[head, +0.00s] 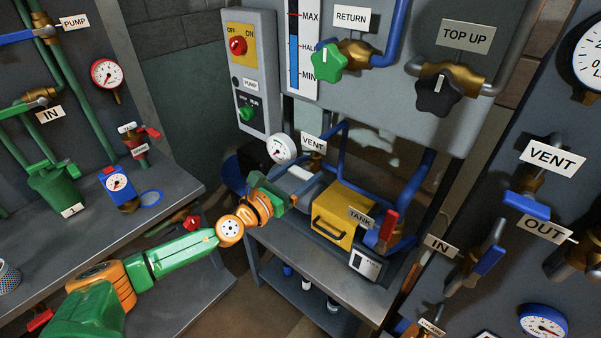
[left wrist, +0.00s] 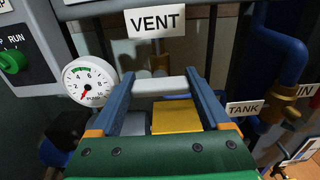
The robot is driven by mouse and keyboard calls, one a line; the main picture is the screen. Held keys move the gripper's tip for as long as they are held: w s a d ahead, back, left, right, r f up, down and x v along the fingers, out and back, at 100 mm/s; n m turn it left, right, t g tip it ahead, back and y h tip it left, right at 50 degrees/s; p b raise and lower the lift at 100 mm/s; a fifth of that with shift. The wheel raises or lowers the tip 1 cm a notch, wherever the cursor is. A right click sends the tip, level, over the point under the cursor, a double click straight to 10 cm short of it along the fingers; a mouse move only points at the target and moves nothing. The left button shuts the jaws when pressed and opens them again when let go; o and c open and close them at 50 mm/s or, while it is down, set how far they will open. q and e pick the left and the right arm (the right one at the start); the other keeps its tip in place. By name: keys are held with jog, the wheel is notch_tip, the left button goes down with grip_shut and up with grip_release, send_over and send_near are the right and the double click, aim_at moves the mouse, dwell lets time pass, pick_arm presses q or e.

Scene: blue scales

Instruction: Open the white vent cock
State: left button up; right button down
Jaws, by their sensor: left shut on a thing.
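The white vent cock's lever (head: 300,172) is below the small VENT sign (head: 313,142) on the middle bench unit, near its brass body (head: 316,160). My left gripper (head: 297,180) reaches it from the left front. In the left wrist view the white lever (left wrist: 160,86) lies crosswise between the two blue-grey fingers of my left gripper (left wrist: 160,83), one finger at each end. The gripper is shut on the lever. My right gripper is not in view.
A white pressure gauge (head: 281,149) stands just left of the cock. A yellow box (head: 340,214) with a black handle is below and right, beside the TANK sign (head: 361,217). Blue pipes (head: 425,180) run behind. A grey pump switch panel (head: 248,100) is above left.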

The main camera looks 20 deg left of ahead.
pick_arm(q)
jog(key=n, duration=0.8)
jog(key=shift+a+n, duration=0.1)
jog(key=shift+n, duration=0.2)
jog(key=n, duration=0.4)
jog(key=shift+p, duration=0.3)
jog(key=n+p, duration=0.1)
jog(key=n, duration=0.4)
jog(key=shift+f, duration=0.15)
jog(key=shift+n, duration=0.3)
